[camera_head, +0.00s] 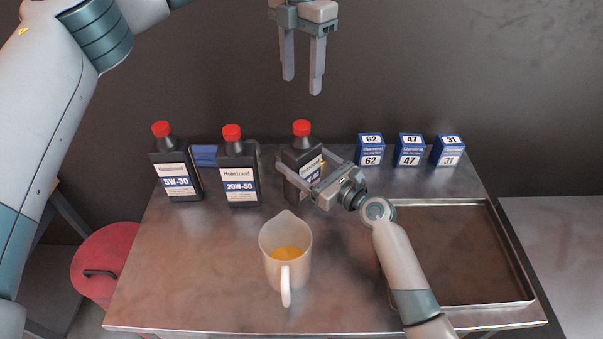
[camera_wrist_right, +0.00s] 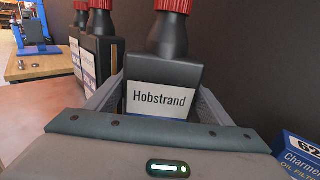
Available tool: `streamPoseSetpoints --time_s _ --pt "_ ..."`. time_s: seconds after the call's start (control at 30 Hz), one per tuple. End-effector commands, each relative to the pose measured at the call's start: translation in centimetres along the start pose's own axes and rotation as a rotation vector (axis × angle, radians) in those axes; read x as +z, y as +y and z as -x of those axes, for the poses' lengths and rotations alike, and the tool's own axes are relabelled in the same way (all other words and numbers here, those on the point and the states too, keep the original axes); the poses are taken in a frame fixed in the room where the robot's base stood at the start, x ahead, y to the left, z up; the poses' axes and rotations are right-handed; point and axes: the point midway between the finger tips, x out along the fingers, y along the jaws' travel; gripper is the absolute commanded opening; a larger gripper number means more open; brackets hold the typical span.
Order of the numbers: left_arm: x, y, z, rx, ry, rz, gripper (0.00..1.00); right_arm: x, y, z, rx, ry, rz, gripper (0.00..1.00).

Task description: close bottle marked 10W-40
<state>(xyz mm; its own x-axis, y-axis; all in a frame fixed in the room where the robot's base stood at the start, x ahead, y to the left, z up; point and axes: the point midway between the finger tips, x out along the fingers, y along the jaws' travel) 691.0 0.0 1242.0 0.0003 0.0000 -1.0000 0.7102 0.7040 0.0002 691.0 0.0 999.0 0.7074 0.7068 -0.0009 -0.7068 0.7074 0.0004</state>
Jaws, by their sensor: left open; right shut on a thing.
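Three black oil bottles with red tops stand in a row on the metal table. The right-hand bottle (camera_head: 301,154) is partly covered by my right gripper (camera_head: 302,183), so its grade cannot be read. The others are marked 5W-30 (camera_head: 175,175) and 20W-50 (camera_head: 240,175). My right gripper is shut on the right-hand bottle, which also shows between its fingers in the right wrist view (camera_wrist_right: 163,72), labelled Hobstrand. A red cap (camera_head: 302,128) sits at the top of this bottle. My left gripper (camera_head: 302,85) is open and empty, above the bottle row.
A jug (camera_head: 286,240) with amber liquid stands in front of the held bottle. Blue filter boxes marked 62 (camera_head: 370,150), 47 (camera_head: 410,151) and 31 (camera_head: 448,151) stand at the back right. An empty metal tray (camera_head: 493,245) lies at the right. The front left of the table is clear.

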Motion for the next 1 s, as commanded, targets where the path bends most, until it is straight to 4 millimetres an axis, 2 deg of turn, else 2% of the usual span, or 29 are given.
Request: streamPoseSetpoints --time_s 0.3,0.33,0.4,0.43,0.77,1.0 --pt "0.0 0.0 0.3 0.0 0.0 -0.001 0.51 0.0 0.0 0.0 0.0 0.0 0.0 0.12" --pt "0.0 0.0 0.3 0.0 0.0 -0.001 0.51 0.0 0.0 0.0 0.0 0.0 0.0 0.77" --pt "0.0 0.0 0.3 0.0 0.0 -0.001 0.51 0.0 0.0 0.0 0.0 0.0 0.0 0.94" --pt "0.0 0.0 0.3 0.0 0.0 -0.001 0.51 0.0 0.0 0.0 0.0 0.0 0.0 0.97" --pt "0.0 0.0 0.2 0.0 0.0 -0.001 0.51 0.0 0.0 0.1 0.0 0.0 0.0 0.97" --pt "0.0 0.0 0.0 0.0 0.0 -0.001 0.51 -0.1 0.0 1.6 -0.001 0.0 0.0 0.97"
